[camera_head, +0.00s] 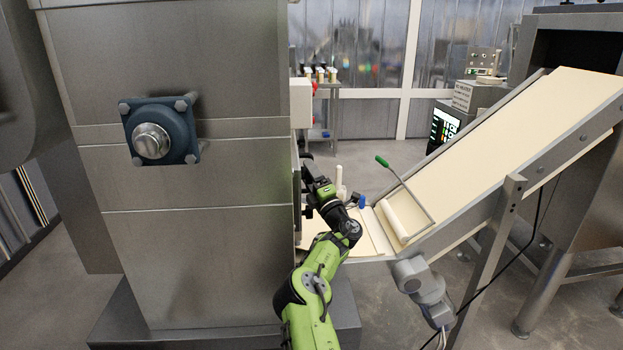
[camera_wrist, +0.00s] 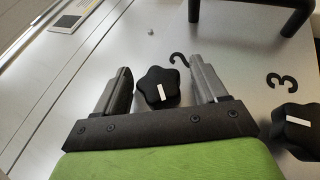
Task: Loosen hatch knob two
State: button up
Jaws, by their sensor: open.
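Hatch knob two (camera_wrist: 158,88) is a black lobed knob with a white bar mark, on a grey metal panel in the wrist view. A black numeral 2 is on the panel just to its upper right. My gripper (camera_wrist: 162,78) is open, with one finger on each side of the knob. The left finger looks close to the knob and the right finger has a wider gap; I cannot tell whether either touches. In the head view my gripper (camera_head: 308,182) is at the side of the large steel machine, and the knob cannot be made out there.
A second black knob (camera_wrist: 298,130) with a white mark sits at the right, below a numeral 3. A black handle (camera_wrist: 256,12) crosses the top of the wrist view. In the head view, a sloped conveyor (camera_head: 480,150) with a green-handled roller (camera_head: 402,212) stands right of my arm.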

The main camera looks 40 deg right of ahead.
jog(key=v, duration=1.5)
jog(key=shift+s+f, duration=0.15)
jog(key=shift+s, duration=0.2)
jog(key=shift+d, duration=0.1)
